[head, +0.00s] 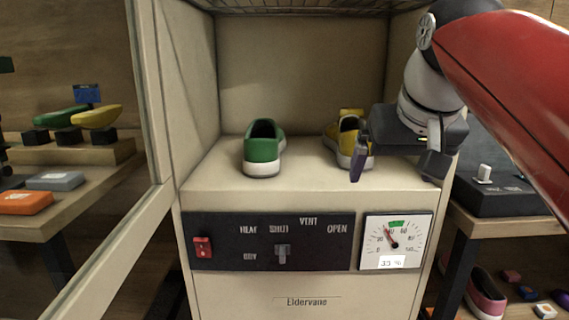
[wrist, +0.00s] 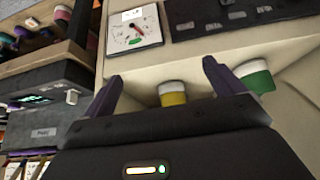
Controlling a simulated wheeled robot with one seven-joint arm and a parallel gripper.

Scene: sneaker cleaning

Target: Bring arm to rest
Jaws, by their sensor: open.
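My gripper (head: 394,168) is open and empty at the right front of the cabinet's shelf (head: 222,178). In the wrist view its two purple fingers (wrist: 160,85) stand apart with nothing between them. A yellow sneaker (head: 347,132) sits on the shelf just left of and behind my gripper, partly hidden by it.
The cabinet's open door (head: 150,215) stands at the left. Below the shelf are a switch panel (head: 268,241) and a dial gauge (head: 395,241). A dark box (head: 500,196) stands on a table at the right. A side table (head: 75,195) at the left holds several small items.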

